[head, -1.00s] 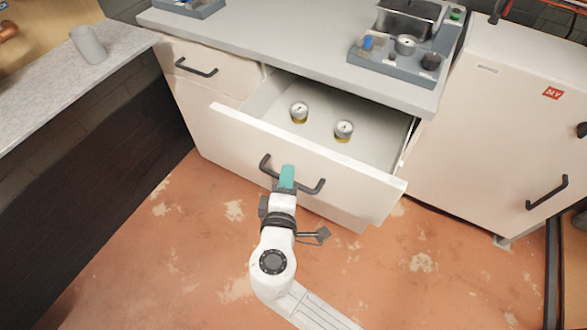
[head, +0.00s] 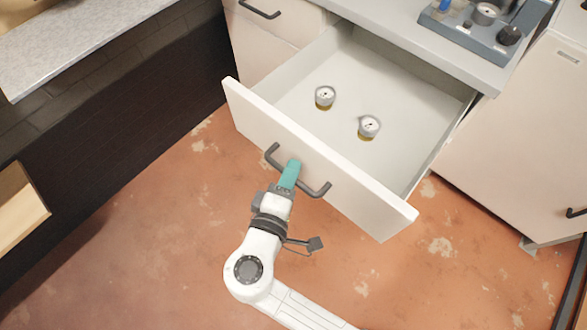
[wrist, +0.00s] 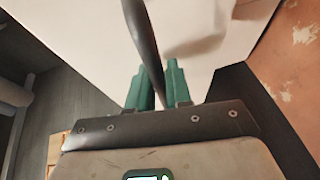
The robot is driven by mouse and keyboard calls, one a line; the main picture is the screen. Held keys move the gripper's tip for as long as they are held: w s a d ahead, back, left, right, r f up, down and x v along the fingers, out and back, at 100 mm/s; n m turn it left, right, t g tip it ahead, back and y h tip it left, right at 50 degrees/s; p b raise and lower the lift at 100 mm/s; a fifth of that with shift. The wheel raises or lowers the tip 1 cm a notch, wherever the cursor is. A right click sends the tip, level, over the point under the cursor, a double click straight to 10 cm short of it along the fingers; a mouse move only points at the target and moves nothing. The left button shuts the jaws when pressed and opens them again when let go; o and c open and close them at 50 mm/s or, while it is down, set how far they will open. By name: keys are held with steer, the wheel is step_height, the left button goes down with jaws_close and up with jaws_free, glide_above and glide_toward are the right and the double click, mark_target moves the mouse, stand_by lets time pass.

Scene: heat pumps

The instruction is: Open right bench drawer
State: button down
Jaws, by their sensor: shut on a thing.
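The right bench drawer (head: 240,98) is pulled well out of the white bench in the head view. Two round gauges with brass-coloured bases, one on the left (head: 325,97) and one on the right (head: 369,127), stand on its floor. A dark bar handle (head: 318,191) is on its front panel. My gripper (head: 290,172), with teal fingers, is shut on the handle near its middle. In the wrist view the dark handle (wrist: 142,40) runs between the teal fingers (wrist: 154,88), with the white drawer front beyond.
The left bench drawer (head: 290,20) is shut. A grey tray (head: 455,33) with small parts stands on the bench top. A white cabinet (head: 520,140) is at the right, and a grey counter (head: 80,40) is at the left. The orange floor (head: 150,240) in front is clear.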

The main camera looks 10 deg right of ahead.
steer(key=c, duration=1.4)
jaws_free()
steer(key=v, duration=1)
steer(key=shift+s+a, duration=0.2)
steer(key=shift+s, duration=0.1)
steer(key=shift+s, duration=0.1)
